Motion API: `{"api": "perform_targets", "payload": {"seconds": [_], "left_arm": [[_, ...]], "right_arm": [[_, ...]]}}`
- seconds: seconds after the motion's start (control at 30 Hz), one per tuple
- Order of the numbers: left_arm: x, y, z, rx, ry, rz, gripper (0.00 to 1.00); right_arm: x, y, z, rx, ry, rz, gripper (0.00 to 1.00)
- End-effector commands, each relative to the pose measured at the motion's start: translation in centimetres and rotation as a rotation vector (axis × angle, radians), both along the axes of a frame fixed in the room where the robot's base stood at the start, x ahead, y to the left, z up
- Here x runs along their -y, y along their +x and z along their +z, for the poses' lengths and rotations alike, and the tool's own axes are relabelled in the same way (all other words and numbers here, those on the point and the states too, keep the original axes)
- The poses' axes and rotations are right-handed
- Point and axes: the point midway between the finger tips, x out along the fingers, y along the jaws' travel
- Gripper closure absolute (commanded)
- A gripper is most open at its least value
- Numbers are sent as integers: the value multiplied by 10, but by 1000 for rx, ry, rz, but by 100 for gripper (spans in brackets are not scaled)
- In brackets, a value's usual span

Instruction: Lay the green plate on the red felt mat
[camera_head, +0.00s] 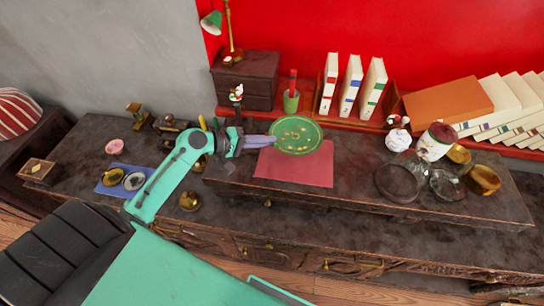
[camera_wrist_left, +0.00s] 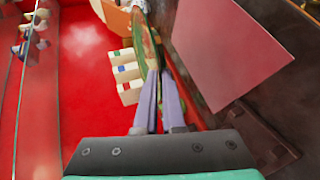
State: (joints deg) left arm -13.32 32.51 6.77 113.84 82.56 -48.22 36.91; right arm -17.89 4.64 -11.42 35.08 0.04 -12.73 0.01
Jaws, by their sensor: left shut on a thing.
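The green plate (camera_head: 297,135) has gold markings. My left gripper (camera_head: 258,141) is shut on its left rim. In the left wrist view the plate (camera_wrist_left: 147,48) shows nearly edge-on between the fingers (camera_wrist_left: 158,100), apart from the mat. The red felt mat (camera_head: 295,170) lies flat on the dark raised shelf of the desk, and nothing is seen resting on it. In the head view the plate overlaps the mat's back edge. The mat also shows in the wrist view (camera_wrist_left: 228,48). My right gripper is in neither view.
A green cup (camera_head: 291,102) and upright white books (camera_head: 350,85) stand behind the plate. A small drawer chest (camera_head: 245,80) is at the back left. To the right are a white and red jar (camera_head: 436,142), glass dishes (camera_head: 398,183) and a brass bowl (camera_head: 482,180).

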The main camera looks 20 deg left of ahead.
Motion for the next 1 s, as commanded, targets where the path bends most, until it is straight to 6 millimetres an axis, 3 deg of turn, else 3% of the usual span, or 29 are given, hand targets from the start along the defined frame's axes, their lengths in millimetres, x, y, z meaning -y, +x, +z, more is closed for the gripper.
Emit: {"api": "perform_targets", "payload": {"seconds": [0.07,0.17,0.33,0.43,0.77,0.8,1.0], "left_arm": [[-1,1,-26,-3,-5,5,100],[0,2,-52,0,-2,4,100],[0,2,-81,1,-1,3,100],[0,2,-99,1,0,3,100],[0,2,-106,3,2,1,100],[0,2,-105,2,2,1,81],[0,2,-104,2,2,0,81]], "right_arm": [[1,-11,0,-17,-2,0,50],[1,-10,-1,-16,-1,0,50],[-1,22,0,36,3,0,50],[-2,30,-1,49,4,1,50],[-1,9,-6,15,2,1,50],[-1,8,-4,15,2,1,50],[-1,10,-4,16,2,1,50]]}}
